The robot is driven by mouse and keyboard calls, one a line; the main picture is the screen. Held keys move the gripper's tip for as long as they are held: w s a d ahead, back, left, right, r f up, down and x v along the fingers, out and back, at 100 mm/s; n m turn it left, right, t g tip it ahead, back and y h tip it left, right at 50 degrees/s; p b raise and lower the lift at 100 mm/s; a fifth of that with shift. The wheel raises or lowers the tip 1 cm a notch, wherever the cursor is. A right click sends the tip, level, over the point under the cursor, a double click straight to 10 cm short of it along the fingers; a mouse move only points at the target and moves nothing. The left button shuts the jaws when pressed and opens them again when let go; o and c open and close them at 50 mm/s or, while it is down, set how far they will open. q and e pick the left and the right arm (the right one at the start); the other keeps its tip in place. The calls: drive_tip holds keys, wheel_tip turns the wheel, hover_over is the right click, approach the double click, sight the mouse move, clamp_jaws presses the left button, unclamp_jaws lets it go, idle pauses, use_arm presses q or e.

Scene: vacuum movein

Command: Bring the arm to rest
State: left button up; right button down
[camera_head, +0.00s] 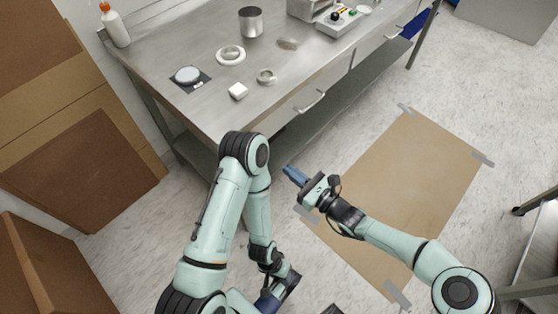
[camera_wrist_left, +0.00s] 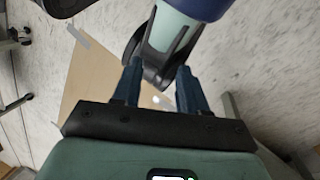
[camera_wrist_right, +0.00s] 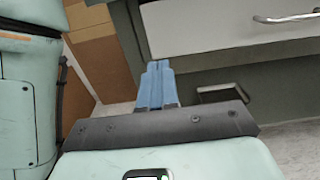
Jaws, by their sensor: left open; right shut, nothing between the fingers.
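My left arm (camera_head: 215,215) comes in from the lower left, bends at a raised elbow, and its forearm hangs down. Its gripper is low and hard to make out in the head view. In the left wrist view my left gripper (camera_wrist_left: 158,82) is open and empty, its two blue fingers apart, with part of my own body close beyond them. My right arm (camera_head: 400,245) reaches in from the lower right. My right gripper (camera_head: 293,175) has its blue fingers together with nothing in them, above the floor in front of the workbench. They also show together in the right wrist view (camera_wrist_right: 155,85).
The metal workbench (camera_head: 200,105) carries a metal cup (camera_head: 250,22), a white ring (camera_head: 231,55), a white block (camera_head: 238,91) and a bottle (camera_head: 115,27). A drawer handle (camera_head: 311,103) sticks out. A brown floor sheet (camera_head: 410,190) lies right; cardboard (camera_head: 85,170) stands left.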

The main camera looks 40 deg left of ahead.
drive_tip(key=shift+d, duration=0.5)
drive_tip(key=s+d+f+n+g+h+p, duration=0.25)
drive_tip(key=s+d+f+h, duration=0.2)
drive_tip(key=d+f, duration=0.3)
drive_tip(key=s+d+f+n+g+h+p, duration=0.1)
drive_tip(key=s+d+f+n+h+p, duration=0.3)
drive_tip(key=s+d+f, duration=0.4)
use_arm(q)
wheel_tip(320, 180, up, 14)
drive_tip(key=s+g+p, duration=0.1)
drive_tip(key=p, duration=0.7)
drive_tip(key=shift+d, duration=0.35)
use_arm(e)
drive_tip(key=s+d+n+t+h, duration=0.1)
drive_tip(key=s+d+n+h, duration=0.2)
drive_tip(key=d, duration=0.7)
drive_tip(key=s+d+r+n+t+h, duration=0.1)
drive_tip(key=s+d+n+h, duration=0.2)
drive_tip(key=d, duration=0.8)
drive_tip(key=shift+s+n, duration=0.9)
drive_tip(key=shift+n, duration=0.05)
use_arm(q)
drive_tip(key=shift+s, duration=0.1)
use_arm(e)
drive_tip(key=shift+d, duration=0.1)
use_arm(q)
drive_tip(key=shift+s+a, duration=0.1)
use_arm(e)
drive_tip(key=shift+w, duration=0.1)
